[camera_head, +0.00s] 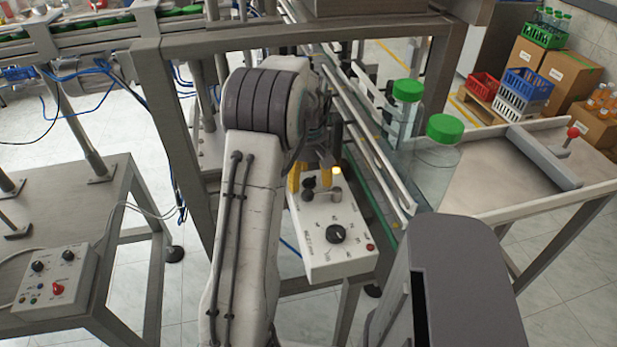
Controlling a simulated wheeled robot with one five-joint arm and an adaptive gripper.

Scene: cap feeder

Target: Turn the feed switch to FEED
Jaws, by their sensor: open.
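A white control box (328,262) stands in the middle, on a metal stand beside the conveyor. On its top is a round black knob (335,234) with small markings around it, a grey lever-like handle (322,196), a small black knob (309,183) and a red button (370,247). The labels are too small to read, so I cannot tell which control is the feed switch or its setting. My gripper (311,174) is open, its yellow fingertips apart over the box's far end, near the small black knob. I cannot tell whether they touch it. My arm hides part of the gripper.
A conveyor with rails and green-capped jars (407,92) runs just right of the box. A metal frame post (178,150) stands left of my arm. Another control box (58,282) with a red knob sits on the left table. Crates (522,90) stand back right.

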